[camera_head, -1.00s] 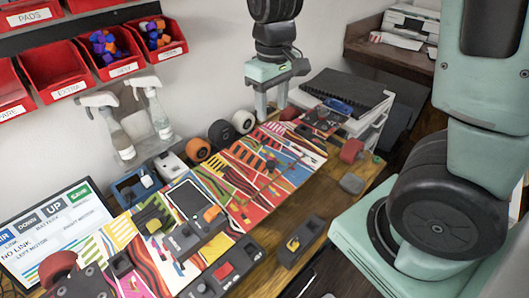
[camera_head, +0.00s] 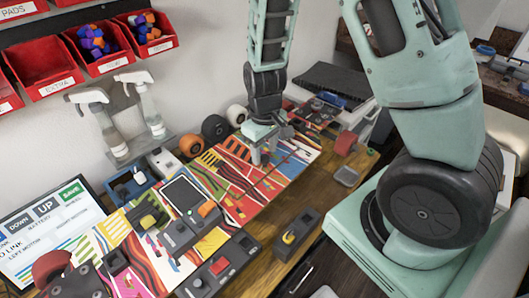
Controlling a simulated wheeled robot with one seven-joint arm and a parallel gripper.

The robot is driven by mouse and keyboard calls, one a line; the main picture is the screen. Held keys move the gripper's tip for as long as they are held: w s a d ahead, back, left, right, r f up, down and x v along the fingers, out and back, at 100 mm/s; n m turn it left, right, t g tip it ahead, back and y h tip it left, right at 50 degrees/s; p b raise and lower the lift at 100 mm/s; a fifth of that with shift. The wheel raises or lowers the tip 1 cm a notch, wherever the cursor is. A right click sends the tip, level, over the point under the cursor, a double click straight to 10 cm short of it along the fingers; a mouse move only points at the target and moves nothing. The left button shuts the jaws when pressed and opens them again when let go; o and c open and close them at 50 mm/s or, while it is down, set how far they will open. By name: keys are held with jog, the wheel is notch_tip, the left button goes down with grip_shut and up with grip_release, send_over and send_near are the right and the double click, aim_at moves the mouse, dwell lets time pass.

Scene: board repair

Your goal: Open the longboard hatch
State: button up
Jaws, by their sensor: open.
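The longboard (camera_head: 285,182) lies upside down along the wooden bench, its underside covered in a colourful striped pattern. Its hatch does not stand out clearly; thin dark lines cross the patterned middle part. My gripper (camera_head: 263,158) points down at the far side of this middle part, close over the surface. Its jaws are open with nothing seen between them. Whether the fingertips touch the board cannot be told.
A black-screened device (camera_head: 184,194) and switch boxes (camera_head: 223,266) stand at the near left. A yellow-switch box (camera_head: 296,237) sits at the front edge. Wheels (camera_head: 215,128) and spray bottles (camera_head: 152,112) line the back. A monitor (camera_head: 42,236) stands at far left.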

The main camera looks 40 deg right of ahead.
jog(key=shift+f, duration=0.6)
grip_shut()
jog(key=shift+r+p, duration=0.2)
jog(key=shift+p, duration=0.2)
